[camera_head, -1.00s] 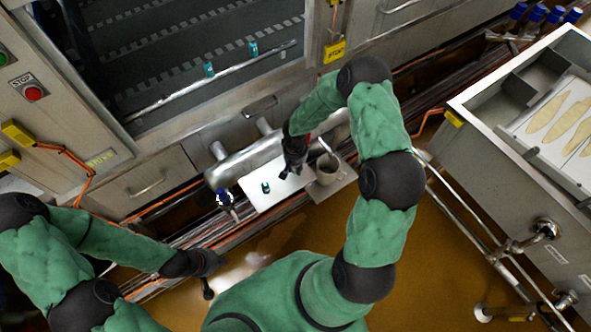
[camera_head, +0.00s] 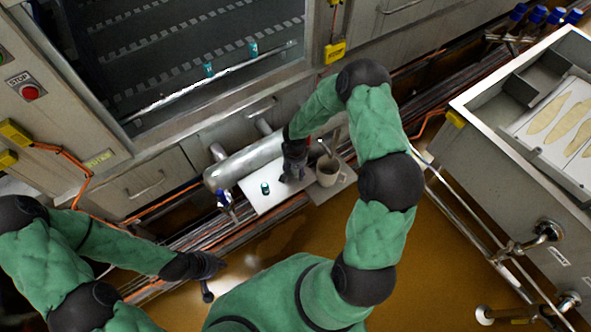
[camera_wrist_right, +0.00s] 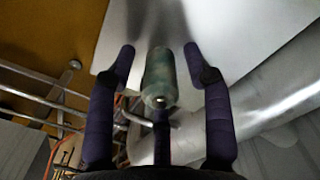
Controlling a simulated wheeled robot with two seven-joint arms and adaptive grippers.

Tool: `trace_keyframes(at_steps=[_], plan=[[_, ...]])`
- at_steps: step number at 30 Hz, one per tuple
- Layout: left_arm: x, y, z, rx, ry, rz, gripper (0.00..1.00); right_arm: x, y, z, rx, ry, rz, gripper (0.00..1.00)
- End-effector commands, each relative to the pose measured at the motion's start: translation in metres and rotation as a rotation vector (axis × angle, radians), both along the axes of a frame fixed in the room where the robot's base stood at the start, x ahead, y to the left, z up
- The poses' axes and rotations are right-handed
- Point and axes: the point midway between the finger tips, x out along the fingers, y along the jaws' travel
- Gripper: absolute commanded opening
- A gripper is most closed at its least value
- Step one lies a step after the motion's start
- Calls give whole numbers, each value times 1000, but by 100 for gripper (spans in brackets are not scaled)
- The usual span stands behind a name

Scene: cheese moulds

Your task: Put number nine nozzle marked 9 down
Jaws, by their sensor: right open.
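My right gripper (camera_head: 287,177) is over the white board (camera_head: 254,200). In the right wrist view its fingers (camera_wrist_right: 158,55) are spread, with a grey-green nozzle (camera_wrist_right: 160,78) between them. Gaps show on both sides of the nozzle. In the head view a small teal nozzle (camera_head: 265,188) stands on the board, just left of the gripper. I cannot tell whether both views show the same nozzle, and no number is legible. My left gripper (camera_head: 207,285) hangs at lower left, away from the board; its finger opening is unclear.
A grey mug (camera_head: 329,172) with a utensil stands right of the gripper. A silver cylinder (camera_head: 235,165) lies behind the board, and a blue-handled valve (camera_head: 223,198) is at its left. Two teal pieces (camera_head: 208,69) (camera_head: 253,50) sit by the conveyor. A steel bin (camera_head: 490,108) is at right.

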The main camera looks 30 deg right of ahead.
Motion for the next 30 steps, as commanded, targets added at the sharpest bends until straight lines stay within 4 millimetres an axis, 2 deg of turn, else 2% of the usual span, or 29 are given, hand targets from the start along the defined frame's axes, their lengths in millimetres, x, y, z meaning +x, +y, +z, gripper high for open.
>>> trace_keyframes(at_steps=[5, 15, 21, 26, 29, 30], plan=[[0, 0, 12, 0, 0, 0, 0, 1, 0, 21, -1, -2, -2, 51], [0, 0, 39, 0, 0, 0, 0, 1, 0, 89, 0, -3, 0, 51], [0, 0, 47, 0, 0, 0, 0, 1, 0, 115, -1, -2, 0, 51], [0, 0, 49, 0, 0, 0, 0, -2, 5, 119, 11, 2, 5, 51], [0, 0, 49, 0, 0, 0, 0, -13, 27, 107, 68, 10, 37, 51], [0, 0, 49, 0, 0, 0, 0, -21, 42, 99, 106, 12, 55, 51]])
